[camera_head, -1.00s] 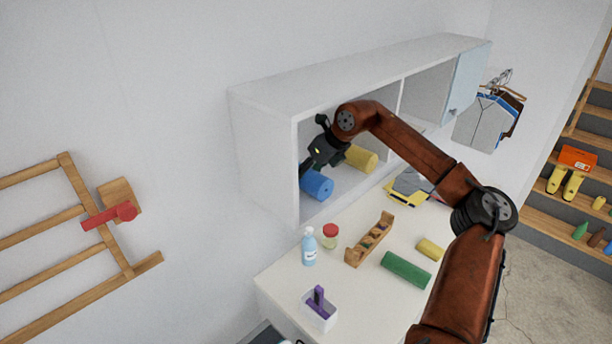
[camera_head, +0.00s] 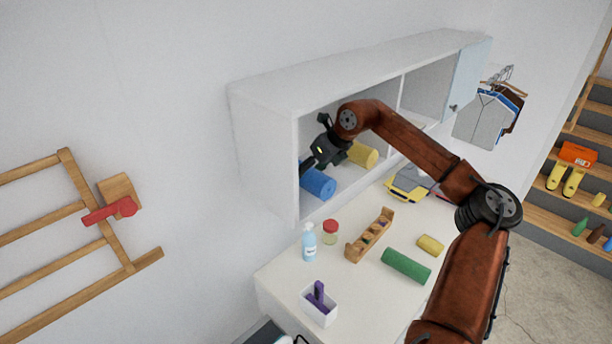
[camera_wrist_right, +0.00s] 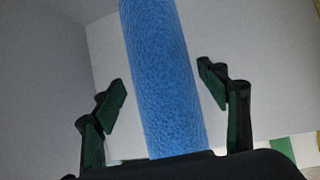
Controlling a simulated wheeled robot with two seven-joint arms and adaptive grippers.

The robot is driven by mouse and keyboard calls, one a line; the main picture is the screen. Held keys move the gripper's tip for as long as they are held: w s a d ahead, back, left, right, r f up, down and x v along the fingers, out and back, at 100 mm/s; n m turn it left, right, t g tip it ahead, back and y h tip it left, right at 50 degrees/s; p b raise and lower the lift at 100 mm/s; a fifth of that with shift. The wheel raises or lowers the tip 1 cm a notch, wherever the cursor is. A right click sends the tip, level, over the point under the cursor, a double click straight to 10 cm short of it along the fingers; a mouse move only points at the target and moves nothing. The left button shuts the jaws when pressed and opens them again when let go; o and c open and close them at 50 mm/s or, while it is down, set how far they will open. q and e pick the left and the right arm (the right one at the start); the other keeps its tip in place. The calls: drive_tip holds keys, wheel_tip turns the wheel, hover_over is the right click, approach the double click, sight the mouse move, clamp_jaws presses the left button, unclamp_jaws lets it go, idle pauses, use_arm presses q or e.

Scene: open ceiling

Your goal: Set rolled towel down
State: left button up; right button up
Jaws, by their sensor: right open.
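A blue rolled towel (camera_head: 318,183) lies on the floor of the wall cabinet's left compartment (camera_head: 345,198). In the right wrist view the blue towel (camera_wrist_right: 165,80) runs lengthwise between the two fingers, with a gap on each side. My right gripper (camera_head: 308,168) is open at the towel, inside the compartment; it also shows in the right wrist view (camera_wrist_right: 166,95). A yellow rolled towel (camera_head: 362,155) lies in the same compartment, to the right. A green rolled towel (camera_head: 406,265) and a smaller yellow roll (camera_head: 430,245) lie on the counter. My left gripper is out of view.
On the white counter (camera_head: 360,300) stand a blue bottle (camera_head: 309,243), a red-lidded jar (camera_head: 330,232), a wooden rack (camera_head: 370,236) and a white box with a purple item (camera_head: 319,304). The compartment's side wall (camera_head: 265,150) is close left of my gripper.

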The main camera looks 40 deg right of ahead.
drive_tip(key=v, duration=0.7)
drive_tip(key=shift+s+b, duration=0.15)
drive_tip(key=shift+b, duration=0.25)
